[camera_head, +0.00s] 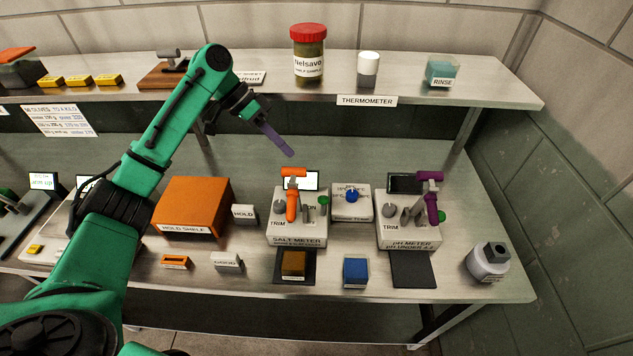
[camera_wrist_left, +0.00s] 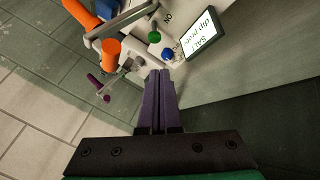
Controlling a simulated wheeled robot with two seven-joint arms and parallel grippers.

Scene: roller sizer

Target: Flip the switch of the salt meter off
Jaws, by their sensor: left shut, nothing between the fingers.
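The salt meter (camera_head: 297,240) is a pale box on the bench, with a lit screen behind it, a grey TRIM knob (camera_head: 278,208) and an orange-handled probe (camera_head: 292,205) in front. A green-tipped switch (camera_head: 323,203) stands at its right side by the letters ON. In the left wrist view the green tip (camera_wrist_left: 154,37) and the screen (camera_wrist_left: 205,35) show beyond the fingers. My left gripper (camera_head: 290,153) is shut and empty, above and behind the meter, apart from it. It also shows in the left wrist view (camera_wrist_left: 158,75). My right gripper is out of view.
A box with a blue knob (camera_head: 351,203) and the pH meter (camera_head: 409,235) with a purple probe (camera_head: 430,200) stand to the right. An orange hold shelf (camera_head: 192,205) is left. The upper shelf (camera_head: 275,91) carries a red-lidded jar (camera_head: 308,55).

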